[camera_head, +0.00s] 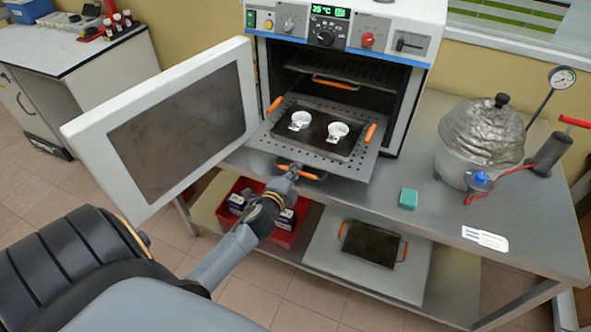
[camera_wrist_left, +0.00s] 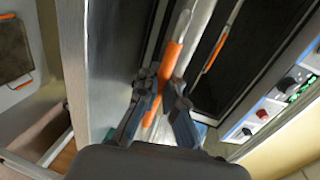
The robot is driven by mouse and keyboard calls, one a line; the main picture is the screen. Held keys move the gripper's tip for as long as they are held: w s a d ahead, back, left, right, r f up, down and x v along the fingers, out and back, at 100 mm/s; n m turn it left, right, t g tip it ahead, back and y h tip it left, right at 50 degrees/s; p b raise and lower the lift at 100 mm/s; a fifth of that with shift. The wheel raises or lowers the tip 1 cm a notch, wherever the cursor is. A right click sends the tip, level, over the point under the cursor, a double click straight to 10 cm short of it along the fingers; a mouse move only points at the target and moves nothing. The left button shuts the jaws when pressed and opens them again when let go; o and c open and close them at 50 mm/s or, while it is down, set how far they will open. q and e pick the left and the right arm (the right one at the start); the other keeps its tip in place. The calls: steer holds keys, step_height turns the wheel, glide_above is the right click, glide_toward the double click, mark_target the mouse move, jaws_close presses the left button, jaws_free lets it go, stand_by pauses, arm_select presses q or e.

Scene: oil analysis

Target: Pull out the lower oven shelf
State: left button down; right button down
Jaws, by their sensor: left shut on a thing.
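The oven (camera_head: 398,110) stands on the bench with its white door (camera_head: 165,125) swung open to the left. The lower oven shelf (camera_head: 352,164), a perforated metal plate, sticks out of the opening. Its orange front handle (camera_head: 312,175) also shows in the left wrist view (camera_wrist_left: 171,62). My left gripper (camera_head: 292,172) is at the left part of this handle, and its fingers in the left wrist view (camera_wrist_left: 163,90) are closed around it. A dark tray (camera_head: 318,140) with two small silver dishes (camera_head: 300,120) lies on the shelf. The right gripper is out of view.
The upper shelf (camera_head: 352,70), with an orange handle (camera_head: 335,83), is inside the oven. A red bin (camera_head: 285,238) and another tray (camera_head: 370,244) are below the bench. A green block (camera_head: 408,198) and a foil-covered vessel (camera_head: 480,145) stand to the right.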

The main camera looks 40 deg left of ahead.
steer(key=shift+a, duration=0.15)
arm_select(q)
steer(key=c, duration=1.5)
jaws_free()
steer(key=shift+s, duration=0.1)
steer(key=v, duration=1.2)
steer(key=shift+r, duration=0.1)
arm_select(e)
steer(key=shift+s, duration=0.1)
